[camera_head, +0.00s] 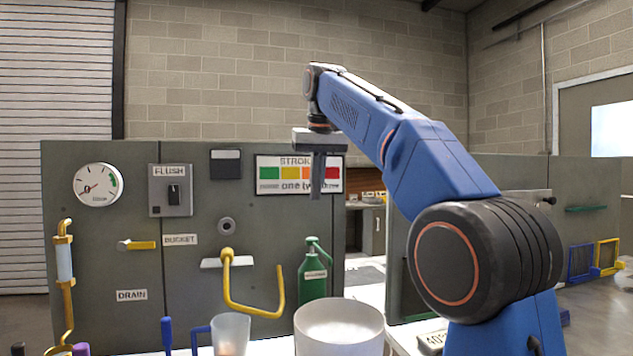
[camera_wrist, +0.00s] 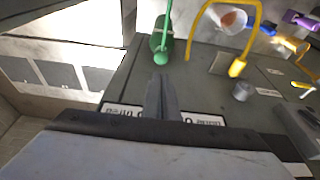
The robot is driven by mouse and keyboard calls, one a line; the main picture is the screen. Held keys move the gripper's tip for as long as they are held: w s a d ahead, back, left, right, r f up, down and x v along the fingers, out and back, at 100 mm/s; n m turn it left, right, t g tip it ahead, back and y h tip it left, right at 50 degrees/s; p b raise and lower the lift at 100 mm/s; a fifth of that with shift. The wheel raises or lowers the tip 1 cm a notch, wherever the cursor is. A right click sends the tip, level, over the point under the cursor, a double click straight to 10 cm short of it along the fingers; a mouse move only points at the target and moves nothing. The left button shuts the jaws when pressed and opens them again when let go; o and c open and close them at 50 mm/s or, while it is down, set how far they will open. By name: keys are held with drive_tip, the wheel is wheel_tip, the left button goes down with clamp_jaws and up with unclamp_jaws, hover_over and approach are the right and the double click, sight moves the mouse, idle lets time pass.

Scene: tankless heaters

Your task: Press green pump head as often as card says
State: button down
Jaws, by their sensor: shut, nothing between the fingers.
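The green pump bottle (camera_head: 312,284) stands upright in front of the grey panel, with its green pump head (camera_head: 313,242) and curved spout on top. The wrist view also shows the pump head (camera_wrist: 163,59). My gripper (camera_head: 316,197) hides part of the card's heading and text. In the wrist view my gripper (camera_wrist: 161,78) is shut and empty. It points down, above the pump head and apart from it.
A yellow hooked pipe (camera_head: 229,285) is left of the bottle. A white cylindrical container (camera_head: 340,327) and a translucent cup (camera_head: 231,332) stand in front. A gauge (camera_head: 99,185), flush switch (camera_head: 171,190) and yellow lever (camera_head: 140,245) are on the panel's left part.

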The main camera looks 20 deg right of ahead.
drive_tip(key=shift+v, duration=0.95)
idle(0.6)
